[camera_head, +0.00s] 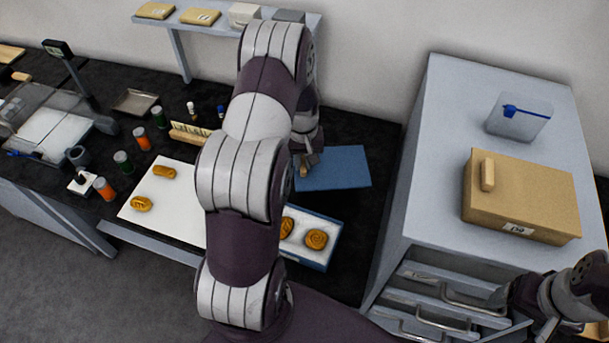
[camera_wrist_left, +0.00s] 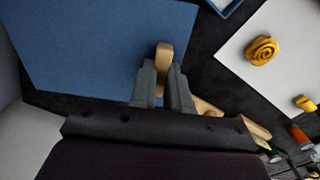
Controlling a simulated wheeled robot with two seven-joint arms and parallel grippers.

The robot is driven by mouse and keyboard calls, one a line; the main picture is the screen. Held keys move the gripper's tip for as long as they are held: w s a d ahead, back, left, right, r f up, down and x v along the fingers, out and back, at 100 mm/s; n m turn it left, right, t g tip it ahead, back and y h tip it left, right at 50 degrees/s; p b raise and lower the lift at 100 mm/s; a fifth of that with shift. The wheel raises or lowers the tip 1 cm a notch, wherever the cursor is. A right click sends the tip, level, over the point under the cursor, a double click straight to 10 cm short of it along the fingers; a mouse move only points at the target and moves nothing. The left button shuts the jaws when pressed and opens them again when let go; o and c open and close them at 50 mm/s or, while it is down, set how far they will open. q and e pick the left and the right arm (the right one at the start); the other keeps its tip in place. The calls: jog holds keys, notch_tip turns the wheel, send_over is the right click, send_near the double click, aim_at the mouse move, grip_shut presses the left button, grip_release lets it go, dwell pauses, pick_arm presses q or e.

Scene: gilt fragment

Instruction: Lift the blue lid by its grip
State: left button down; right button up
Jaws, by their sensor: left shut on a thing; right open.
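The blue lid (camera_head: 345,167) is a flat blue panel behind the open blue-rimmed tray. It fills the upper left of the left wrist view (camera_wrist_left: 80,50). Its tan grip (camera_wrist_left: 164,55) stands up between the two fingers of my left gripper (camera_wrist_left: 165,75), which is shut on it. In the head view my left gripper (camera_head: 304,168) is at the lid's left end, partly hidden by my arm. I cannot tell whether the lid touches the black table. My right gripper (camera_head: 545,325) is open at the lower right, partly cut off by the frame.
The blue-rimmed tray (camera_head: 325,262) holds gold ornaments, and more lie on a white sheet (camera_head: 136,206). Several small jars stand to the left. A grey drawer cabinet (camera_head: 430,160) on the right carries a tan box (camera_head: 540,195) and a clear container (camera_head: 520,125). A shelf (camera_head: 180,25) hangs behind.

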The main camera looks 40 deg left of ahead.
pick_arm(q)
notch_tip(320, 180, up, 8)
jog(key=p, duration=0.5)
jog(key=shift+r, duration=0.2)
jog(key=shift+f, duration=0.15)
